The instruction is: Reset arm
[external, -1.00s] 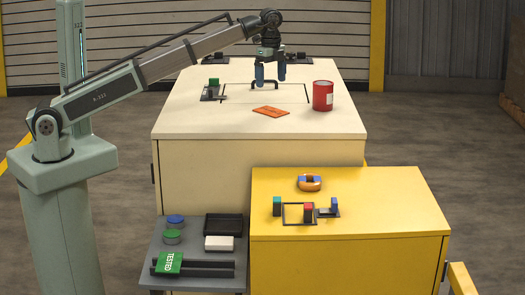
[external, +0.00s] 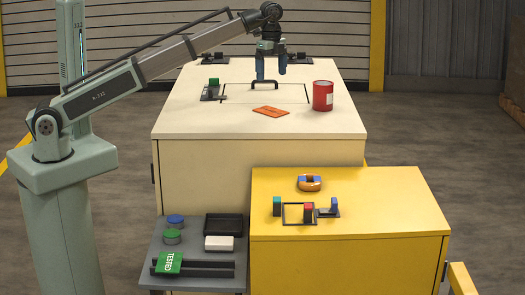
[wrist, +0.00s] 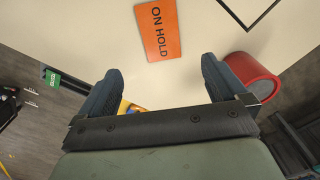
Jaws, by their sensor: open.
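My gripper (external: 271,68) is open and empty above the far part of the cream table (external: 190,118). Its two blue-grey fingers point down and stand apart, just above or behind a dark arched handle (external: 263,84); I cannot tell whether they touch it. In the wrist view the spread fingers of my gripper (wrist: 160,85) have nothing held between them.
An orange ON HOLD plate (external: 271,112) lies flat on the table, and a red can (external: 322,96) stands to its right. A green-topped stand (external: 212,90) is at left. The lower yellow cabinet (external: 390,195) bears an orange-blue ring (external: 309,183) and small coloured blocks.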

